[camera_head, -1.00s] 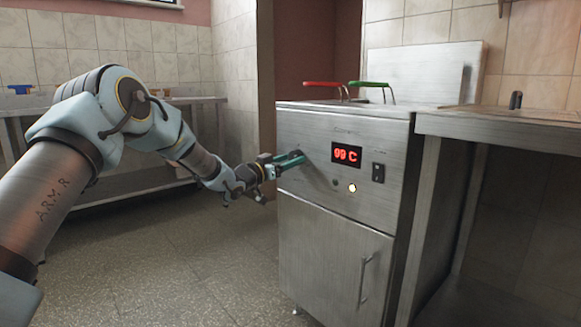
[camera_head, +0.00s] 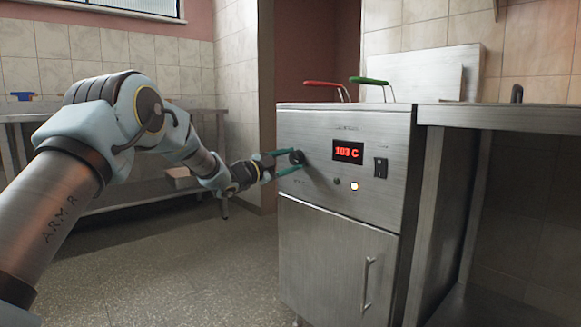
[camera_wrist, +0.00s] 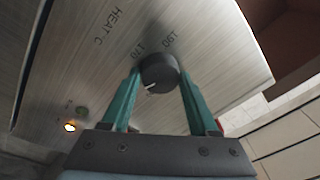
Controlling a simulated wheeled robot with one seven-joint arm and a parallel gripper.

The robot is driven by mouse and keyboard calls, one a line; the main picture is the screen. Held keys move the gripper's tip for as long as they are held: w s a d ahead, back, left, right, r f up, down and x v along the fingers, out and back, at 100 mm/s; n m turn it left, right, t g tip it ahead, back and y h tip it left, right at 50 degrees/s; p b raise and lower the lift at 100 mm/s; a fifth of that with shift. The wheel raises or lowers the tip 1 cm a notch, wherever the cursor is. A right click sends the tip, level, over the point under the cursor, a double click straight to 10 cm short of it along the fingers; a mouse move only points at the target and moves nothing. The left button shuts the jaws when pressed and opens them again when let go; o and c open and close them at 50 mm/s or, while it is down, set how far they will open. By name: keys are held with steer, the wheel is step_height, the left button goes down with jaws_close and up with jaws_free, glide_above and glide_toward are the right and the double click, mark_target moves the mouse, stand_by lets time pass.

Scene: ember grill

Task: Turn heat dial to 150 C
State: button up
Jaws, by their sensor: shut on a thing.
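The dark round heat dial (camera_head: 297,157) sits on the front panel of the steel fryer (camera_head: 338,245), left of the red display (camera_head: 347,152), which reads about 103 C. In the wrist view the dial (camera_wrist: 159,73) has a white pointer mark at its lower left.
A black switch (camera_head: 380,167) and a lit indicator lamp (camera_head: 354,186) are on the same panel. Red (camera_head: 324,84) and green (camera_head: 369,80) handles rise from the fryer's top. A steel counter (camera_head: 500,117) stands at right. The floor in front is clear.

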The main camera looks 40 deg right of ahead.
steer(key=shift+m+b, duration=0.45)
steer(key=shift+m, duration=0.75)
steer(key=o, duration=1.4)
steer(key=shift+c, duration=0.2)
steer(key=shift+a, duration=0.1)
steer(key=w+a+f+p, duration=0.1)
steer(key=a, duration=0.9)
steer(key=shift+w+a+p, duration=0.15)
steer(key=shift+a+p, duration=0.1)
steer(key=shift+p, duration=0.15)
steer(key=shift+f, duration=0.1)
